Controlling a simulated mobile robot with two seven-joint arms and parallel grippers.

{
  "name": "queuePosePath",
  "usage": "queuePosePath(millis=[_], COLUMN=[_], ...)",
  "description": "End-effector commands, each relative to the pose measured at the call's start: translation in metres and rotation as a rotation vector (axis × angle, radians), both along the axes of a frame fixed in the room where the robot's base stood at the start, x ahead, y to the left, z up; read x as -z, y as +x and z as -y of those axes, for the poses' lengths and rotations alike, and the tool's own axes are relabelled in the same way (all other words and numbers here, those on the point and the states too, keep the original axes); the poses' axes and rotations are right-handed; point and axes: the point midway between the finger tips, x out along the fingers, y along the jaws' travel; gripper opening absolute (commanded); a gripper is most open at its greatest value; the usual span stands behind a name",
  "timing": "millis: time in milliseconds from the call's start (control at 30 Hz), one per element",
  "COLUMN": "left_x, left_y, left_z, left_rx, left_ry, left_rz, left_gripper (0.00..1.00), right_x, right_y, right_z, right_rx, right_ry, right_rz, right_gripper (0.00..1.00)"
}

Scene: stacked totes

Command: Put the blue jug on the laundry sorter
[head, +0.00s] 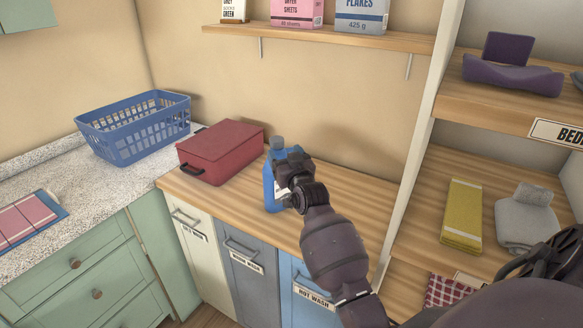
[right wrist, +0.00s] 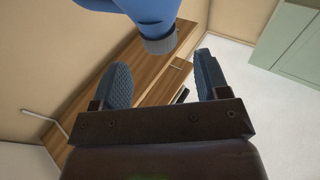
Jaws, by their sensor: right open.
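The blue jug (head: 269,188) stands upright on the wooden top of the laundry sorter (head: 340,196), beside the red case. Its grey cap (head: 277,143) points up. My right gripper (head: 287,172) is at the jug's right side and hides part of it and its label. In the right wrist view the gripper (right wrist: 162,68) is open with nothing between its fingers. The jug (right wrist: 130,8) and its cap (right wrist: 160,43) show just past the fingertips there. I cannot tell whether a finger touches the jug. My left gripper is not in view.
A red case (head: 222,150) sits left of the jug on the sorter top. A blue basket (head: 135,125) stands on the speckled counter. A shelf (head: 320,38) with boxes hangs above. A white-sided shelf unit (head: 415,140) bounds the right. The sorter top right of my arm is clear.

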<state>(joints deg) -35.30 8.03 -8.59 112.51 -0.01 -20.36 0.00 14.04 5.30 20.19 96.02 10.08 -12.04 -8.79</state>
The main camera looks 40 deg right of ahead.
Motion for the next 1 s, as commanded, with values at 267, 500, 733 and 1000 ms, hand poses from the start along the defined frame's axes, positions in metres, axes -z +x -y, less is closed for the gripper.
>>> queuePosePath(millis=[267, 500, 733, 1000], left_x=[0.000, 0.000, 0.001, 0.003], left_y=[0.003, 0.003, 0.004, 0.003], left_z=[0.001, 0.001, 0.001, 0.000], left_rx=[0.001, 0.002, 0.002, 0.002], left_ry=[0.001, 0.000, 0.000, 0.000], left_rz=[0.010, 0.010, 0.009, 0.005], left_gripper=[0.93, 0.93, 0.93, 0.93], right_x=[0.007, 0.022, 0.107, 0.215], right_y=[-0.037, -0.054, -0.110, -0.222], right_z=[-0.009, -0.015, -0.044, -0.094], right_rx=[0.001, -0.007, -0.068, -0.165], right_ry=[-0.001, -0.007, -0.038, -0.039], right_rz=[-0.001, -0.032, -0.224, -0.506], right_gripper=[0.68, 0.68, 0.68, 0.68])
